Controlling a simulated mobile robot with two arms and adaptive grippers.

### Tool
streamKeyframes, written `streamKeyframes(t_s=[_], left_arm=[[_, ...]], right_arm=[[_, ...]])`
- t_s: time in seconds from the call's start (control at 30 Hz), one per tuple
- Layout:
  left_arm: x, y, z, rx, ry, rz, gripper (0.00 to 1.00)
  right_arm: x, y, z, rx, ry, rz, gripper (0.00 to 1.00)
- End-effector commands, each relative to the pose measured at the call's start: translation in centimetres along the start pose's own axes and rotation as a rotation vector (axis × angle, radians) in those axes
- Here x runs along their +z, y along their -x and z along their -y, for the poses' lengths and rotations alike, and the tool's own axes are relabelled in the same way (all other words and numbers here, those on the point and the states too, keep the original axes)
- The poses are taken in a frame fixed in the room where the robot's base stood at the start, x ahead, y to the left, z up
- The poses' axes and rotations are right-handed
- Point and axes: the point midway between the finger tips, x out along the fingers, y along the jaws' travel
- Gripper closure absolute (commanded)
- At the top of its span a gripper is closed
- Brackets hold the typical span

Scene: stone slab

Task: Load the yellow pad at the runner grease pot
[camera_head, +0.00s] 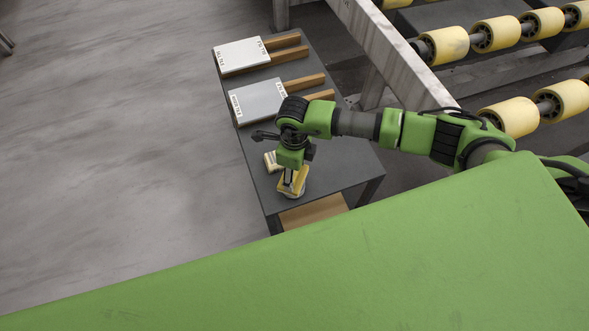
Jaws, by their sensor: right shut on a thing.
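My right gripper (291,178) points down over the near end of a dark side table (337,165). It is shut on a small yellow pad (299,184), which shows around the fingertips low over the table top. I cannot tell whether the pad touches what is beneath it. A small cream and yellowish item (270,160) sits just behind and left of the pad, partly covered by the gripper. I cannot make out the grease pot clearly. My left gripper is out of view.
Two pale labelled plates, one at the back (240,56) and one nearer (258,101), lie on the table with wooden bars (286,55) at their right. A metal frame (385,45) with yellow rollers (445,45) stands at the right. The floor (110,140) at left is clear.

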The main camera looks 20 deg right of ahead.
Motion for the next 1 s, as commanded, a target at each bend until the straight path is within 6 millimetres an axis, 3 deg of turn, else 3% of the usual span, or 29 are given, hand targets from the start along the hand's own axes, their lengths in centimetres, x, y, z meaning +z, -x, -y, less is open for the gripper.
streamKeyframes(t_s=[1.0], left_arm=[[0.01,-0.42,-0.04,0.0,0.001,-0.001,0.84]], right_arm=[[0.02,-0.45,0.02,0.0,0.0,0.001,0.62]])
